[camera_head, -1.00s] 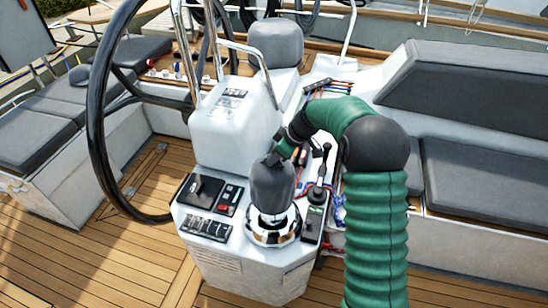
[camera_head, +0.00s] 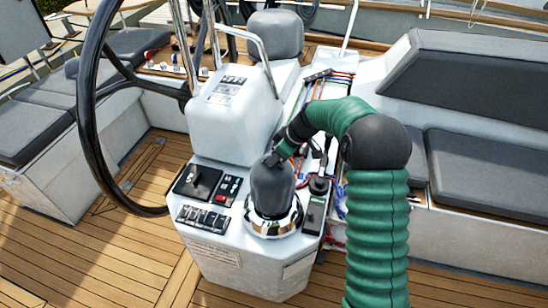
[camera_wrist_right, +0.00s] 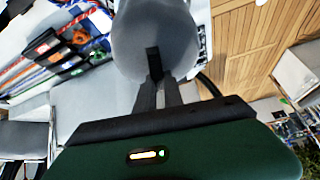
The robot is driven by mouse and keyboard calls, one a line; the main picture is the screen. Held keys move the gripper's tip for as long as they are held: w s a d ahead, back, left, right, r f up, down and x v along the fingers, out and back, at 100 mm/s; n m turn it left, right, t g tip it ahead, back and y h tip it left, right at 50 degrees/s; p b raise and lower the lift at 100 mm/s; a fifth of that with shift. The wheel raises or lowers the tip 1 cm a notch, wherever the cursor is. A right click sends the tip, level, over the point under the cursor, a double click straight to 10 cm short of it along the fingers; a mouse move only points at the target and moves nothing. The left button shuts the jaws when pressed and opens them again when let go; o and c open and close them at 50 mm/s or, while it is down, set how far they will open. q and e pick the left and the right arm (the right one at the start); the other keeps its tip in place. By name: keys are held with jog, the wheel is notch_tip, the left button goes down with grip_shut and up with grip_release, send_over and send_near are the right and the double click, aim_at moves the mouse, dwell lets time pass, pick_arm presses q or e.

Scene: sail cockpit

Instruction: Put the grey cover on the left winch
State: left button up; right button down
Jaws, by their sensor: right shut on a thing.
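The grey cover (camera_head: 272,190) is a rounded dark grey hood, upright, over the chrome left winch (camera_head: 272,226) on the white console's front right corner. Its lower edge now overlaps the top of the winch; the wide chrome base still shows around and below it. My right gripper (camera_head: 282,155) is shut on the cover near its top. In the right wrist view the gripper (camera_wrist_right: 153,62) pinches the grey cover (camera_wrist_right: 155,30). Whether the cover rests fully on the winch cannot be told. My left gripper is not in view.
The console (camera_head: 235,125) carries switch panels (camera_head: 202,218) left of the winch. A black lever (camera_head: 318,187) stands close to its right. The large black wheel (camera_head: 85,120) is at left. Coloured ropes (camera_head: 318,85) lie behind. Grey cushions (camera_head: 480,165) line the right bench.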

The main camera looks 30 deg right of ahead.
jog(key=shift+f, duration=0.45)
jog(key=shift+f+b, duration=0.15)
jog(key=shift+b, duration=0.15)
jog(key=c, duration=0.9)
grip_release()
jog(key=shift+r+p, duration=2.75)
jog(key=shift+r, duration=1.85)
jog(key=shift+f, duration=0.15)
